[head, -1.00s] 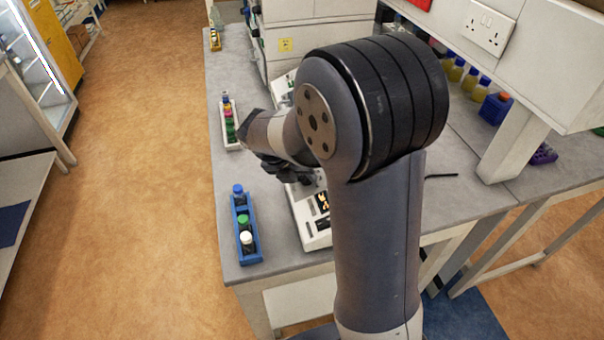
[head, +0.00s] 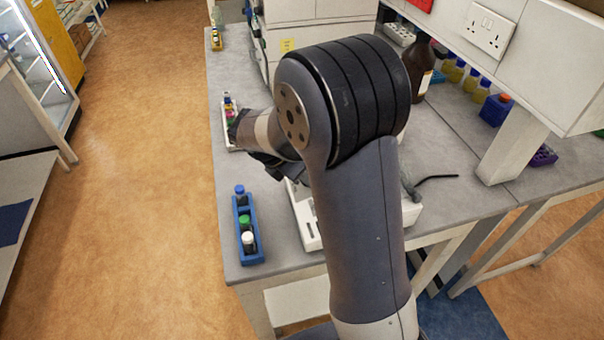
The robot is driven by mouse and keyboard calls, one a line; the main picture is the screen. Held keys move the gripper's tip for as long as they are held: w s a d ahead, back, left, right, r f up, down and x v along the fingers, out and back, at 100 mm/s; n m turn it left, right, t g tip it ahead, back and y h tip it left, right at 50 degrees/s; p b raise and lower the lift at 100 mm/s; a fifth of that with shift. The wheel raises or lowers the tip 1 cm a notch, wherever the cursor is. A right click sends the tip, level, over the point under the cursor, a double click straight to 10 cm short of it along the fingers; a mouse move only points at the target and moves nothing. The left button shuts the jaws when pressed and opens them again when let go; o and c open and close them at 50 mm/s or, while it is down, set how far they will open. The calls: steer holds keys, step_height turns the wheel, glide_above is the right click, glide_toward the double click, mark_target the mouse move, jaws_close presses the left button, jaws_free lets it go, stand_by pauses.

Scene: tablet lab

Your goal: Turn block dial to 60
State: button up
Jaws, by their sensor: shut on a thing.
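The white instrument (head: 310,238) stands on the grey bench, mostly hidden behind my arm. Only its front left corner and a piece at the right show. The block dial itself is hidden by my arm and gripper, so its setting cannot be read. My gripper (head: 282,174) is a dark shape low over the instrument's left side, with its fingertips mostly covered. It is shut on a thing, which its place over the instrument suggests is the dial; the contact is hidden.
A blue rack (head: 242,252) with several capped vials stands left of the instrument. A white rack (head: 226,140) of coloured vials is close behind my wrist. A brown bottle (head: 417,75) stands right of my arm.

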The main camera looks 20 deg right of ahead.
steer(key=m, duration=0.2)
steer(key=m+g, duration=0.1)
steer(key=m, duration=0.1)
steer(key=shift+w+m, duration=0.2)
steer(key=shift+m, duration=0.2)
steer(key=m, duration=0.3)
steer(key=shift+w+m+g, duration=0.1)
steer(key=shift+m+g, duration=0.3)
steer(key=m, duration=0.4)
steer(key=shift+w+d+m+g+y, duration=0.1)
steer(key=shift+w+m+g+y, duration=0.05)
steer(key=shift+m+g+y, duration=0.2)
steer(key=shift+d+m+g+y+b, duration=0.1)
steer(key=shift+m+g+y+b, duration=0.2)
steer(key=shift+m, duration=1.55)
steer(key=o, duration=1)
steer(key=shift+c, duration=0.2)
steer(key=shift+r, duration=0.1)
steer(key=v, duration=1)
steer(key=shift+w+a+r+b, duration=0.2)
steer(key=shift+r+b, duration=0.1)
steer(key=shift+b, duration=0.1)
